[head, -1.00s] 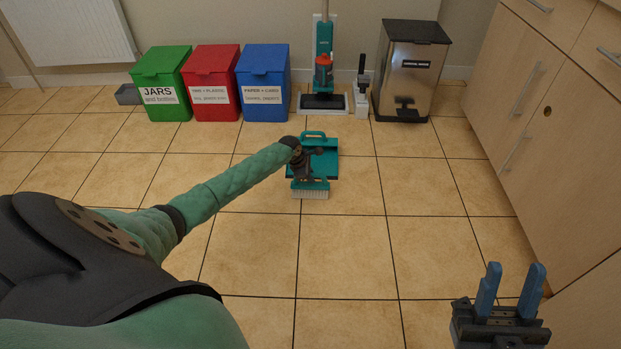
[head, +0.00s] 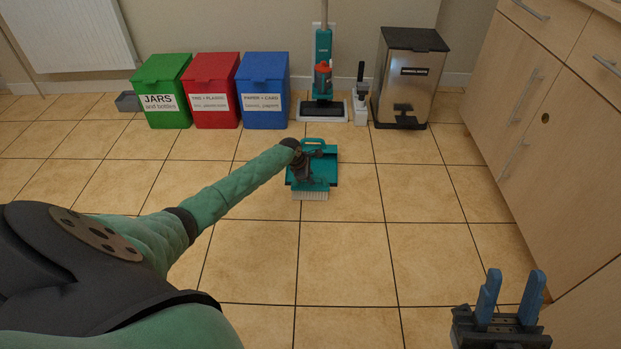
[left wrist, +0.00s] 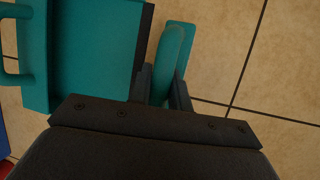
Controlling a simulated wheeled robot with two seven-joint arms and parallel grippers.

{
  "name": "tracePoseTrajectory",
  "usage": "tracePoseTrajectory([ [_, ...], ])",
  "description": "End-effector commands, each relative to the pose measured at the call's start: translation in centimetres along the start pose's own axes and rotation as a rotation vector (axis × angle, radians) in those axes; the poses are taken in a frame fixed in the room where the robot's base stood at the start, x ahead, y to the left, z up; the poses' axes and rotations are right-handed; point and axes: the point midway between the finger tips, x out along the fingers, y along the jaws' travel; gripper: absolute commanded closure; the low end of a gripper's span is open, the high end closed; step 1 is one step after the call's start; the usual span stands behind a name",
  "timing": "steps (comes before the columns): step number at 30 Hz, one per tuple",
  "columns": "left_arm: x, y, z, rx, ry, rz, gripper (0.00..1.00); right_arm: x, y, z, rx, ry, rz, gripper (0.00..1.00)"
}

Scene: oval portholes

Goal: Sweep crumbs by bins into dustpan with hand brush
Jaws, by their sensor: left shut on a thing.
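The teal dustpan (head: 326,171) lies on the tiled floor in front of the bins, with its handle on the far side. It also shows in the left wrist view (left wrist: 85,50). The teal hand brush (head: 310,194), with pale bristles, is at the dustpan's near edge. My left gripper (head: 308,181) is shut on the brush handle, seen between its fingers in the left wrist view (left wrist: 170,65). In that view the brush is beside the pan's dark lip. My right gripper (head: 507,300) is open and empty at the lower right. I cannot make out any crumbs.
Green (head: 163,92), red (head: 212,90) and blue (head: 262,90) bins stand along the back wall. A teal floor sweeper (head: 323,75), a small white brush holder (head: 360,105) and a steel bin (head: 408,78) stand right of them. Cabinets (head: 560,120) line the right.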

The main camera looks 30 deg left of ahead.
Motion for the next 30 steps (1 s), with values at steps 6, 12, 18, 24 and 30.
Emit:
tracePoseTrajectory([
  [6,-0.2,0.6,0.0,-0.001,0.001,0.0,1.0,0.8,0.1,-0.4,0.0,0.0,0.0,0.64],
  [12,0.0,0.8,-0.1,-0.001,0.001,0.0,1.0,1.0,0.1,-0.5,0.0,0.0,0.0,0.64],
  [18,0.1,1.4,0.0,-0.002,0.0,0.0,1.0,1.4,0.1,-0.7,0.0,0.0,0.0,0.64],
  [24,0.3,1.6,-0.2,0.0,0.001,0.0,1.0,1.6,0.2,-0.8,0.0,0.0,0.0,0.64],
  [30,0.2,2.1,-0.1,-0.002,0.0,-0.001,1.0,2.2,0.2,-1.1,0.0,0.0,0.0,0.64],
])
